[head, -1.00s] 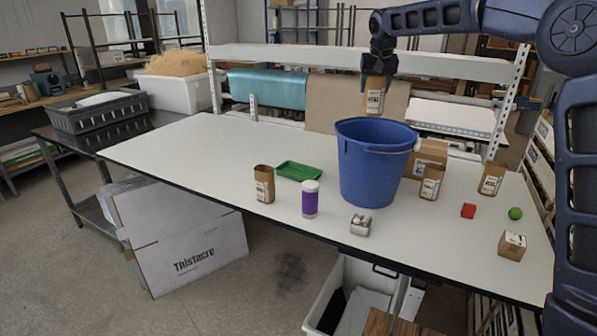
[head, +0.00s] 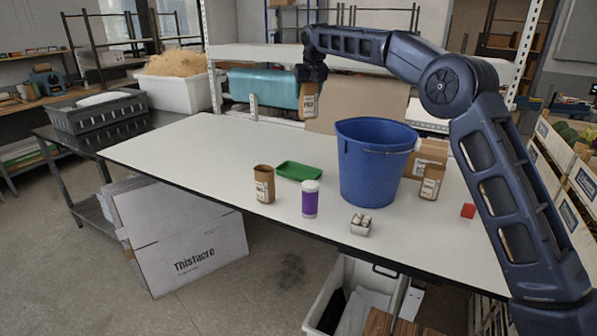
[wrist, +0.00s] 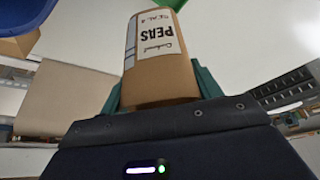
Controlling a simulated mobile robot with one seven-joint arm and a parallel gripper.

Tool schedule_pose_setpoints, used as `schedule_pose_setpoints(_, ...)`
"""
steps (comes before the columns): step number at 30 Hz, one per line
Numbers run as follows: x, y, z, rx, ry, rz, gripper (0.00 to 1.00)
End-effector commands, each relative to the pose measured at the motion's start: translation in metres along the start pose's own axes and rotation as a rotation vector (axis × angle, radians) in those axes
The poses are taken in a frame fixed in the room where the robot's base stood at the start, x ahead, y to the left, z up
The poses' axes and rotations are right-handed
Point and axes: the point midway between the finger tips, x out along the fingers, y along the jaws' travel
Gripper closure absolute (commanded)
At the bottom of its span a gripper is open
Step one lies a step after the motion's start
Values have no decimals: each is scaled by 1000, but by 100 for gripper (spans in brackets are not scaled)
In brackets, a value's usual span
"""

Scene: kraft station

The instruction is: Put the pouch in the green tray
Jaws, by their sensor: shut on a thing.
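My gripper (head: 309,84) is shut on a brown kraft pouch (head: 308,103) with a white label, held up above the table's back part. In the wrist view the pouch (wrist: 160,65) sits between the green fingers, and its label reads "PEAS". The tray looks empty. Other similar brown pouches stand on the table, one left of the tray (head: 264,184) and one right of the bucket (head: 431,182).
A tall blue bucket (head: 374,170) stands right of the tray. A purple jar with a white lid (head: 310,199) and a small metal tin (head: 361,225) stand in front. A red block (head: 468,210) lies at right. The table's left part (head: 190,150) is clear.

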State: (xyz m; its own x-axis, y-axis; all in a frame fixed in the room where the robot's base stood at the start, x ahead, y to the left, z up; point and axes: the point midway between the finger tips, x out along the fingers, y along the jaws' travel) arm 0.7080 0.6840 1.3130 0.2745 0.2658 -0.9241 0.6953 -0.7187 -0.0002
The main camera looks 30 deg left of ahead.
Motion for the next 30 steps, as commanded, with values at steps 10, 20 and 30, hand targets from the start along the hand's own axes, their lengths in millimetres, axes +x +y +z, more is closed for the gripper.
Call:
schedule_pose_setpoints(10,24,-10,4,-15,-1,-6,70)
schedule_pose_setpoints(20,52,-10,16,-15,0,-7,70)
schedule_pose_setpoints(30,110,-10,40,-15,-3,-6,70)
